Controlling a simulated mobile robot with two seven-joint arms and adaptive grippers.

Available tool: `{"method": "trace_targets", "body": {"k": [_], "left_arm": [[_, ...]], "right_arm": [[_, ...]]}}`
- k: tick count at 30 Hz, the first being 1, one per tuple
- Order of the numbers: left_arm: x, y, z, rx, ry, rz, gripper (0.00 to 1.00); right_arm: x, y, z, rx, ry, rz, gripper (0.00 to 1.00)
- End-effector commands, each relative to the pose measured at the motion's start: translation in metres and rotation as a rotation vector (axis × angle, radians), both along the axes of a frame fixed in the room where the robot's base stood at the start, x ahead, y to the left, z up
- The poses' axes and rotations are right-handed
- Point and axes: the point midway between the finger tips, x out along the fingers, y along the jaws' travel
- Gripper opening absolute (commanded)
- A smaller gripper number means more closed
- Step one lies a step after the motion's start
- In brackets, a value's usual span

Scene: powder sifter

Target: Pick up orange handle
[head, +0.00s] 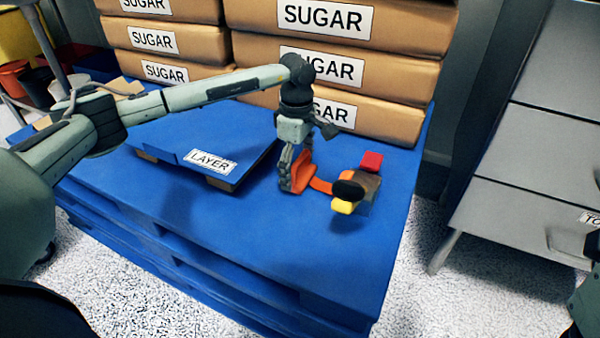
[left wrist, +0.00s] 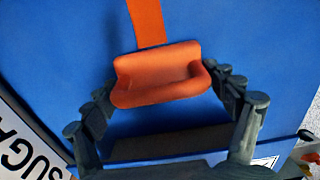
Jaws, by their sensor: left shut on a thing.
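The orange handle (head: 302,172) is at the right part of the blue pallet top. In the left wrist view the orange handle (left wrist: 160,75) is a wide, rounded grip with an orange strip running away from it. My left gripper (head: 288,182) comes down from above and is shut on the handle, with a finger at each end of it in the left wrist view (left wrist: 165,88). In the head view the strip leads to a brown block with a black round part (head: 348,190), a red block (head: 371,161) and a yellow block (head: 342,207). I cannot tell whether the handle is raised.
Brown sugar bags (head: 385,75) are stacked behind my left gripper. A blue board labelled LAYER (head: 225,130) lies to its left on the blue pallet (head: 260,250). A grey drawer cabinet (head: 530,150) stands at the right. The pallet's front right area is clear.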

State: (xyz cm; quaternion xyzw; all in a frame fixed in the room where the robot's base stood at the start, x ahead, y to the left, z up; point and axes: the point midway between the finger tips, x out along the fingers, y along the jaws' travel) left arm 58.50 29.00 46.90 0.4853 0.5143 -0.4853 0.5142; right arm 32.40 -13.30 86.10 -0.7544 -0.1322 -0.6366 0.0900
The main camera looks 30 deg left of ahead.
Motion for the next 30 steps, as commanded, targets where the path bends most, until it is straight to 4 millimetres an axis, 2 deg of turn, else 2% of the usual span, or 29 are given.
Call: {"method": "trace_targets", "body": {"k": [11, 17, 20, 25, 30], "left_arm": [[0.001, 0.000, 0.004, -0.001, -0.002, 0.000, 0.52], [0.001, 0.000, 0.024, -0.001, -0.003, 0.000, 0.52], [0.001, 0.000, 0.042, -0.002, -0.004, 0.000, 0.52], [-0.024, 0.027, 0.064, 0.002, -0.001, 0.005, 0.52], [-0.047, 0.050, 0.083, 0.001, -0.002, 0.002, 0.52]], "right_arm": [[0.000, 0.000, 0.001, 0.000, 0.000, 0.000, 0.40], [-0.002, -0.001, 0.005, 0.006, 0.002, 0.000, 0.40], [-0.002, -0.002, 0.005, 0.015, 0.017, -0.003, 0.40], [-0.002, -0.003, 0.001, 0.034, 0.045, -0.005, 0.40], [0.012, 0.003, 0.000, 0.007, 0.139, 0.000, 0.40]]}}
